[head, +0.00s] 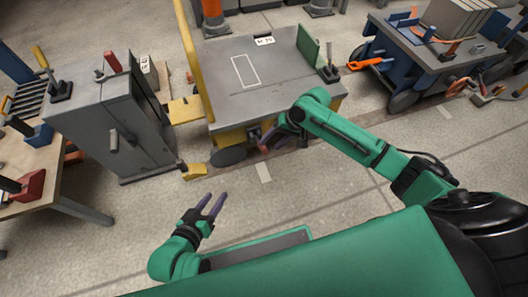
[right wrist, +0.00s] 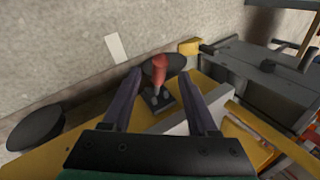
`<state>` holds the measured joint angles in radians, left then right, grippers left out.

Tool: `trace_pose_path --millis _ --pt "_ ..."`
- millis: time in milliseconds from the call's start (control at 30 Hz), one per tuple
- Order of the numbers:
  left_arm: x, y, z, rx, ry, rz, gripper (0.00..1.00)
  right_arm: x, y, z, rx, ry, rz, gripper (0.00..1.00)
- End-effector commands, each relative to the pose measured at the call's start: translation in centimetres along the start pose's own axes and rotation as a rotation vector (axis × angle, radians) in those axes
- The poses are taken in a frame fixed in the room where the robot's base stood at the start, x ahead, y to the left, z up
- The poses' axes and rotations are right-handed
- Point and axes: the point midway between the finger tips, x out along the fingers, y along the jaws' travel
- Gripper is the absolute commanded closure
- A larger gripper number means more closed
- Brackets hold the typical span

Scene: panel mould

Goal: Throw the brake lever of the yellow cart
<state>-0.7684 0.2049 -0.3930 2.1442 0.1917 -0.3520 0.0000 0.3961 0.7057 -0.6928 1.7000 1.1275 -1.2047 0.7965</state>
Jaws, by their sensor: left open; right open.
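The yellow cart (head: 262,84) has a grey deck and stands at the top middle of the head view. Its brake lever (right wrist: 160,70), with a red handle on a dark base, is on the cart's near side. It also shows small beside my right gripper in the head view (head: 264,148). My right gripper (right wrist: 160,82) is open, with one dark finger on each side of the lever in the wrist view. I see a gap on both sides of the handle; the depth is hard to judge. My left gripper (head: 213,205) is open and empty, low over the floor.
A grey cabinet (head: 118,125) stands left of the cart, with a yellow block (head: 194,172) on the floor beside it. A wooden table (head: 35,170) is at far left. A blue cart (head: 420,58) stands at upper right.

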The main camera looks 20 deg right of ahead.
Motion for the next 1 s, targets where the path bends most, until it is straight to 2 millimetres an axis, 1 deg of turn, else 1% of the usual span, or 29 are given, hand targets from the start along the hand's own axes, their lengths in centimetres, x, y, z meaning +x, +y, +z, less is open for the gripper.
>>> trace_pose_path --millis 33,100,200,333,533,567,600,667,700,1000 --pt "0.8 0.0 1.2 -0.01 0.034 0.01 0.5 2.0 0.2 0.0 0.0 -0.002 -0.002 0.41" --pt "1.1 0.2 1.7 -0.024 0.088 0.022 0.5 3.5 0.2 0.0 -0.001 0.0 -0.002 0.41" --pt "1.5 0.0 2.1 -0.027 0.104 0.021 0.5 5.0 0.1 0.0 0.0 -0.001 -0.002 0.41" --pt "1.7 -0.1 2.3 -0.03 0.112 0.021 0.5 5.6 0.0 0.0 0.0 0.001 -0.001 0.41" --pt "1.6 -0.1 2.2 -0.03 0.113 0.021 0.5 5.5 0.0 0.0 -0.001 0.001 -0.001 0.41" --pt "1.6 -0.1 2.2 -0.03 0.113 0.021 0.5 5.5 0.0 0.0 0.0 0.001 -0.001 0.48" --pt "1.6 -0.1 2.2 -0.03 0.113 0.021 0.5 5.5 0.0 0.0 0.0 0.001 -0.001 0.63" --pt "1.6 -0.1 2.2 -0.03 0.112 0.02 0.5 5.5 0.0 0.0 0.0 0.001 -0.001 0.86" --pt "1.6 -0.1 2.2 -0.03 0.112 0.02 0.5 5.5 0.0 0.0 0.0 0.001 -0.001 1.0" --pt "1.6 -0.1 2.2 -0.03 0.112 0.02 0.5 5.5 0.0 0.0 0.0 0.001 0.0 1.0"
